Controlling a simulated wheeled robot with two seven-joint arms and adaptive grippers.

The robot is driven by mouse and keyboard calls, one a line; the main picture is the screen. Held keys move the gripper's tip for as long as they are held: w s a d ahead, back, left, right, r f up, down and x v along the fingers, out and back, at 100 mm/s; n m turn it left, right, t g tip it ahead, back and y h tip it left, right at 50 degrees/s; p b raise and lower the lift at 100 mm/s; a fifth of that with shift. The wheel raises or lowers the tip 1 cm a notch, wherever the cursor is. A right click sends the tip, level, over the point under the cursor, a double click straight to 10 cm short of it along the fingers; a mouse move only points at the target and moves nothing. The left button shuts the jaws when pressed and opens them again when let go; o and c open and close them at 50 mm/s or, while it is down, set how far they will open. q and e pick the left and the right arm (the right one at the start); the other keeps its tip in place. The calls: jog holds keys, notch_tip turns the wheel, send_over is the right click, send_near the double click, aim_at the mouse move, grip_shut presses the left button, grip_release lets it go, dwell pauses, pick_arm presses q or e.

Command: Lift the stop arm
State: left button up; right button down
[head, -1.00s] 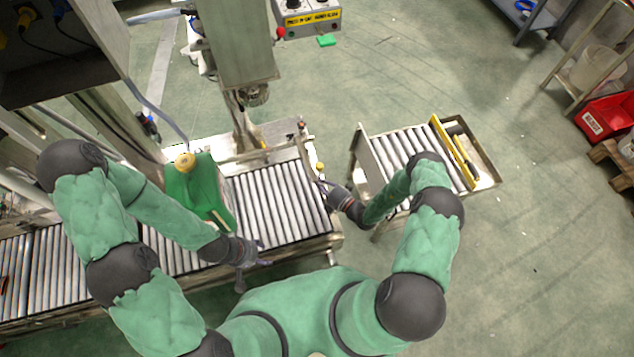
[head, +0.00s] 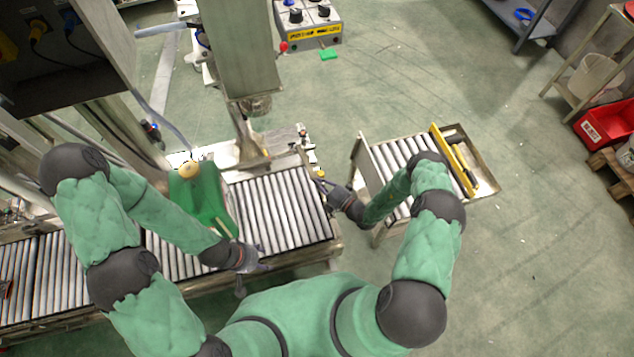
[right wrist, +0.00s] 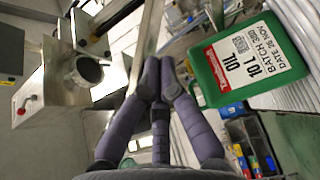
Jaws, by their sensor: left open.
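The stop arm is a slim metal bar (head: 306,159) at the right end of the roller conveyor, beside a small yellow knob (head: 320,173). In the right wrist view the bar (right wrist: 150,28) runs up from my fingers. My right gripper (head: 323,183) is at the bar's near end. In the right wrist view its fingers (right wrist: 159,66) are drawn together on the bar, and they partly hide the contact. My left gripper (head: 262,267) is open and empty over the conveyor's front edge, below the green jug.
The green oil jug (head: 204,200) stands on the conveyor rollers (head: 276,208), left of the stop arm; its label shows in the right wrist view (right wrist: 252,62). A roller cart (head: 397,150) stands to the right across a gap. A control box (head: 309,38) is at the back.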

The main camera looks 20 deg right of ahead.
jog(key=shift+w+r+p, duration=0.45)
jog(key=shift+r, duration=0.45)
jog(key=shift+w+r+p, duration=0.4)
jog(key=shift+r, duration=0.45)
jog(key=shift+w+r, duration=0.1)
jog(key=shift+w+a+r+p, duration=0.1)
jog(key=shift+w+r+p, duration=0.3)
jog(key=shift+w+r, duration=0.5)
jog(key=shift+w+r+p, duration=0.35)
jog(key=shift+w+r, duration=0.3)
jog(key=shift+r, duration=0.35)
jog(key=shift+w+r, duration=0.15)
jog(key=w+r, duration=0.1)
jog(key=w, duration=0.1)
jog(key=w+r, duration=0.2)
jog(key=shift+w+a+r, duration=0.1)
jog(key=shift+w+r, duration=0.05)
